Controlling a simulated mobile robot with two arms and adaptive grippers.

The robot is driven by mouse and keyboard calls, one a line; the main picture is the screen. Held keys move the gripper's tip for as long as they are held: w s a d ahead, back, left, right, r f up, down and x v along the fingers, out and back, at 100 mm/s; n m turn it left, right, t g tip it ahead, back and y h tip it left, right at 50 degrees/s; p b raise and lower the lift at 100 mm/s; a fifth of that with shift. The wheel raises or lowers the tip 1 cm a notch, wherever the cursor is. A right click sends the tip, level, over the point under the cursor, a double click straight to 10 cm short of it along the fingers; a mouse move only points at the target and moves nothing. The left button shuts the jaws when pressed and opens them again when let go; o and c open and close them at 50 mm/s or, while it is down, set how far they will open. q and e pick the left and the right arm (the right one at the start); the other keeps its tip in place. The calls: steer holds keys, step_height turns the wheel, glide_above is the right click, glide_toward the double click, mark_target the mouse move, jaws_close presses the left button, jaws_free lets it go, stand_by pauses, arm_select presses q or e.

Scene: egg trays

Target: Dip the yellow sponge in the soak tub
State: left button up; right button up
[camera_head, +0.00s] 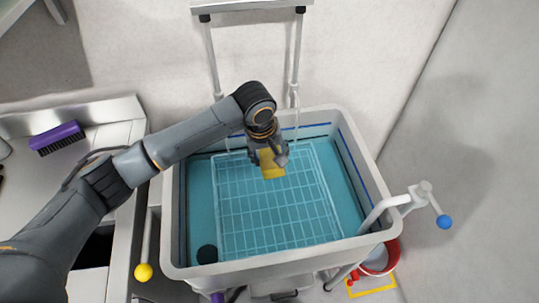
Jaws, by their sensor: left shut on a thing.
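The soak tub (330,252) is a large pale grey basin filled with blue-green water, with a white wire rack (290,215) showing in it. My left arm reaches in from the left over the tub. My left gripper (269,158) is shut on the yellow sponge (271,166) over the upper middle part of the tub. Part of the sponge is hidden by the fingers. I cannot tell whether the sponge touches the water. My right gripper is not in view.
A purple brush (57,138) lies on the counter at the left. A lever with a yellow knob (143,272) stands left of the tub, and one with a blue knob (444,221) at its right. A red bucket (382,262) stands at the lower right. A wall is at the right.

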mark_target(268, 159)
arm_select(q)
steer(key=shift+f+b, duration=0.6)
steer(key=shift+f, duration=1.05)
step_height(268, 159, down, 7)
steer(key=b, duration=0.1)
steer(key=shift+f, duration=0.15)
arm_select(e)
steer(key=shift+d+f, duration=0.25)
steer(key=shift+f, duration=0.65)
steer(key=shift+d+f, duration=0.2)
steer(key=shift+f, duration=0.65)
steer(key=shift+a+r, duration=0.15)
arm_select(q)
step_height(268, 159, up, 12)
steer(key=p, duration=1.4)
steer(key=shift+r, duration=0.25)
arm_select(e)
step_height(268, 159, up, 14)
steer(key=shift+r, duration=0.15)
arm_select(q)
steer(key=shift+f, duration=0.1)
